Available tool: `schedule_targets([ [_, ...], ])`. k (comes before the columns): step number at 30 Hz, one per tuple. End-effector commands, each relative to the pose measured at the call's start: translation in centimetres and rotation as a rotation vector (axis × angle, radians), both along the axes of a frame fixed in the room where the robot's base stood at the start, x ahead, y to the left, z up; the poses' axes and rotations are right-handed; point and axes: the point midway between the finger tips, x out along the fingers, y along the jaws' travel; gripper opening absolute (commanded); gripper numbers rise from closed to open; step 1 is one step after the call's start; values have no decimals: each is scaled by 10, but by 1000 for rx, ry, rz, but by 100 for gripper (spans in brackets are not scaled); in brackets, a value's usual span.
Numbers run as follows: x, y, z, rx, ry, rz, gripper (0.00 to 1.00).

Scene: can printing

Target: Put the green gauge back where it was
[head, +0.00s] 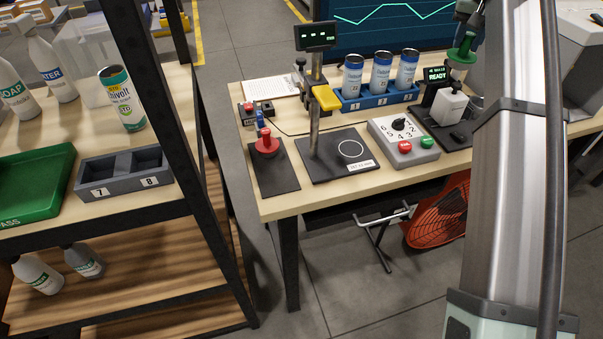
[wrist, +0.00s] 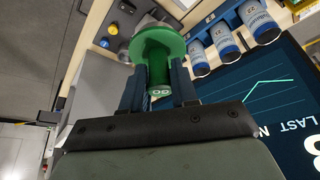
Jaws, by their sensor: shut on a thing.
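The green gauge (head: 463,48) is a flanged, spool-like piece; it also shows in the wrist view (wrist: 158,48). My gripper (wrist: 158,78) is shut on its narrower stem, with a finger on each side and the wide flange beyond the fingertips. In the head view the gauge appears at the back right of the workbench, above a white block-shaped thing (head: 449,107) beside a small READY screen (head: 437,74). It looks raised off the bench. My arm hides most of my gripper there. A red gauge (head: 267,143) stands on a dark mat (head: 270,178) at the bench's left end.
A press stand (head: 316,110) with a yellow part, a dial box (head: 402,142) with red and green buttons and a blue rack (head: 376,98) of three cans occupy the bench. A monitor (head: 390,25) stands behind. A shelf at left holds bottles and a green tray (head: 35,183).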

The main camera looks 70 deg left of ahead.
Motion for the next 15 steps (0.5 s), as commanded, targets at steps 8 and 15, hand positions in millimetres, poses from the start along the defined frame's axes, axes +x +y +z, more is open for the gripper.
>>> schedule_targets([
  [8,-94,63,48,2,-1,125,0],
  [15,-181,102,83,2,-1,234,0],
])
